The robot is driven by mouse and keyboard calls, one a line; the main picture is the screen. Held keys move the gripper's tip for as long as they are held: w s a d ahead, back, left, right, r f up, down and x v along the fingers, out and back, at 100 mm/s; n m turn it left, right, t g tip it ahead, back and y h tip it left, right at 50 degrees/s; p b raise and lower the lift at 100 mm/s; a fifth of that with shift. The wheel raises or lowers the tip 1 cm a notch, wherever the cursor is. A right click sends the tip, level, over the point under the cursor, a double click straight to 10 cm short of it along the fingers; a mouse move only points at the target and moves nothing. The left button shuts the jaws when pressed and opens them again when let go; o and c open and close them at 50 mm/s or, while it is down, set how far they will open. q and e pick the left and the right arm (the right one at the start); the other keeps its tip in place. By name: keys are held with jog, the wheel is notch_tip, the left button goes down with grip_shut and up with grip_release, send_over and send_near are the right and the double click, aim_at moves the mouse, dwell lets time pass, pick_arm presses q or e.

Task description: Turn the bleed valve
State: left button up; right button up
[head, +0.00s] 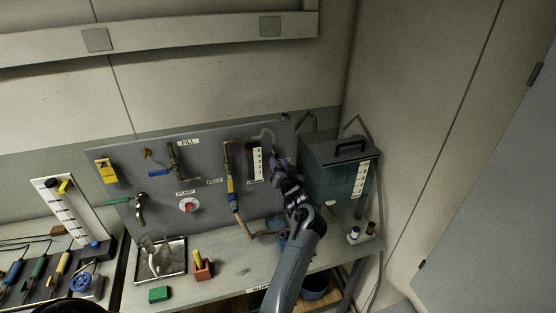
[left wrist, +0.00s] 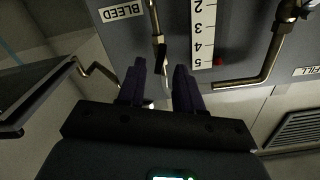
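The BLEED label (left wrist: 122,11) is on the grey panel at the top of the left wrist view. Next to it a thin metal pipe with the bleed valve (left wrist: 159,48) comes down between my fingertips. In the head view my arm covers the valve. My left gripper (left wrist: 160,67) has its two dark fingers apart, one on each side of the valve. I cannot tell whether they touch it. In the head view the left gripper (head: 279,160) is at the right part of the panel, right of the gauge. My right gripper is not in view.
The numbered gauge (head: 255,163) is close beside the gripper. A lidded tank (head: 335,180) stands to the right. The panel (head: 215,205) also bears fill pipes (head: 178,165) and a red pump knob (head: 188,205). A metal tray (head: 180,262) and small blocks lie on the bench in front.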

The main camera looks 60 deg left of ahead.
pick_arm(q)
jog(key=shift+x, duration=1.35)
grip_shut()
